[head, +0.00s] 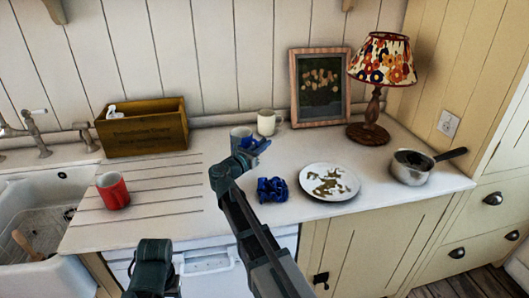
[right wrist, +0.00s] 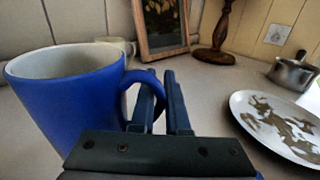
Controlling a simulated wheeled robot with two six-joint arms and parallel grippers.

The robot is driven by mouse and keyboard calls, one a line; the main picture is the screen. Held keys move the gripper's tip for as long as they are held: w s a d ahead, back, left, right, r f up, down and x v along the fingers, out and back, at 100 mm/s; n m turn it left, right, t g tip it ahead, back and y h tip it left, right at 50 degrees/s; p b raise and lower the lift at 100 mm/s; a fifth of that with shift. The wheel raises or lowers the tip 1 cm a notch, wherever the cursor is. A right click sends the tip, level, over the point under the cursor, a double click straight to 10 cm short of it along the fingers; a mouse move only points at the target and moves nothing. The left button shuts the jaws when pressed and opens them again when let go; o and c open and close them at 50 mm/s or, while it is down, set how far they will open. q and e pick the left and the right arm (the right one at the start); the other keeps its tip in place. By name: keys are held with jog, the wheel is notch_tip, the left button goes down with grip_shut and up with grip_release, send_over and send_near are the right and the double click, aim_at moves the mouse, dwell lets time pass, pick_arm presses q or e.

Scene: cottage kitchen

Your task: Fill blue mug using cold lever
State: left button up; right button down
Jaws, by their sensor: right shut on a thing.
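The blue mug (right wrist: 75,105) stands upright on the worktop, with its pale inside showing. In the head view the mug (head: 239,133) is partly hidden behind my right gripper (head: 256,147). In the right wrist view the right gripper (right wrist: 165,82) has its fingers at the mug's handle (right wrist: 137,88) and is shut on it. The tap (head: 30,130) is at the far left by the sink, with a white-tipped lever (head: 36,111). I cannot tell whether this lever is the cold one. A dark part of my left arm shows at the bottom, without its fingers.
A red mug (head: 112,191) stands by the white sink (head: 30,210). A wooden box (head: 142,128), white mug (head: 266,122), picture frame (head: 320,88) and lamp (head: 370,120) line the back. A blue object (head: 272,190), plate (head: 310,190) and saucepan (head: 411,170) are in front. The ridged drainer is mostly clear.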

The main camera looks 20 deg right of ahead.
jog(key=shift+w+d, duration=0.25)
jog(key=f+b, duration=0.3)
jog(key=shift+w+d+f+b, duration=0.15)
jog(key=shift+d+f+b, duration=0.05)
jog(key=shift+f+b, duration=0.15)
jog(key=shift+f, duration=0.2)
jog(key=c, duration=0.9)
grip_release()
jog(key=shift+r, duration=0.1)
